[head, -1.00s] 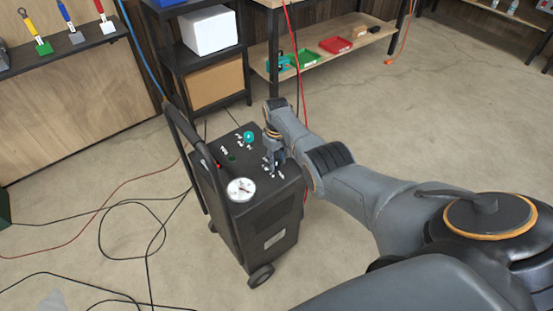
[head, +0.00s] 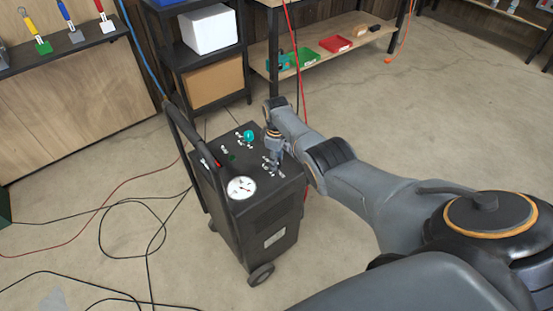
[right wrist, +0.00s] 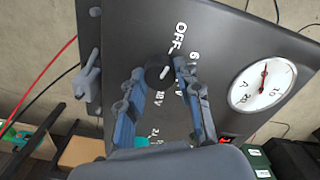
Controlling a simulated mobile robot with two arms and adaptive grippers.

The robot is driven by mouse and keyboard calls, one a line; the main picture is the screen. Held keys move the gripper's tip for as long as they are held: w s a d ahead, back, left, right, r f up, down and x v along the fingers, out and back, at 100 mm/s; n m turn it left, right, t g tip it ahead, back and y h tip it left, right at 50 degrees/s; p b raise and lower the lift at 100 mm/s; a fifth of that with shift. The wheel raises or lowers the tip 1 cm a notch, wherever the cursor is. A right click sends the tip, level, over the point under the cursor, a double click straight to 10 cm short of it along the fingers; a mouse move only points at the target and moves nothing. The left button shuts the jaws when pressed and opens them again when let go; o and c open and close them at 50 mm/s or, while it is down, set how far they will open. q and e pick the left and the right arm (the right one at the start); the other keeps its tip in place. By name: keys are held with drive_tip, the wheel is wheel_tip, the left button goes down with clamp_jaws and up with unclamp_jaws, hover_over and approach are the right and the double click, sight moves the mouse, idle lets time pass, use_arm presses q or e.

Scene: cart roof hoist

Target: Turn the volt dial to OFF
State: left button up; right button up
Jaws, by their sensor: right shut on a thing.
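The volt dial (right wrist: 157,70) is a small black round knob with a white pointer mark, on the dark top panel of the wheeled charger cart (head: 262,225). In the right wrist view, white labels surround it, with OFF printed above it and voltage figures beside and below. My right gripper (right wrist: 160,76) has its fingers on both sides of the dial, shut on it. In the head view the right gripper (head: 274,157) points down at the panel and hides the dial. My left gripper is not in view.
A round white gauge (head: 241,188) and a teal knob (head: 249,136) sit on the same panel. The cart's black handle (head: 186,135) rises on the left. Cables lie on the floor at left. A black shelf (head: 205,65) stands behind; the floor to the right is open.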

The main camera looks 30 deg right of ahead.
drive_tip(key=o, duration=1.1)
drive_tip(key=shift+o, duration=0.2)
drive_tip(key=shift+r, duration=0.1)
wheel_tip(320, 180, up, 12)
drive_tip(key=shift+f, duration=0.2)
